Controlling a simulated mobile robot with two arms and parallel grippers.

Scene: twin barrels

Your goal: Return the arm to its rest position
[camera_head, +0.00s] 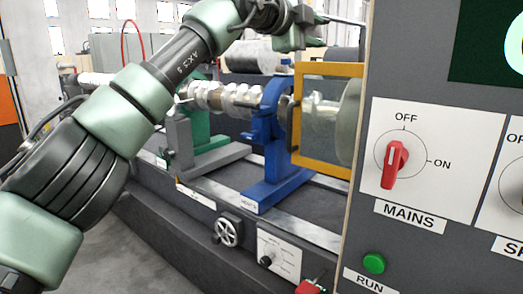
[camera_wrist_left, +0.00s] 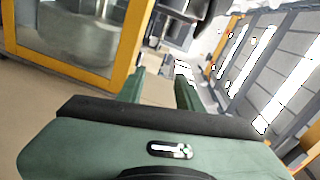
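My left arm (camera_head: 125,105) reaches in from the left, raised across the machine, and bends over at the top of the head view. My left gripper (camera_head: 318,28) is at the top, above the yellow-framed guard and apart from it. In the left wrist view its two green fingers (camera_wrist_left: 160,80) stand apart with nothing between them. My right gripper is in neither view.
A control panel (camera_head: 420,250) stands close on the right, with a red MAINS knob (camera_head: 394,165) and green RUN button (camera_head: 374,263). Behind the arm are a metal shaft (camera_head: 228,97), a blue support (camera_head: 268,135) and the yellow-framed guard (camera_head: 297,150).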

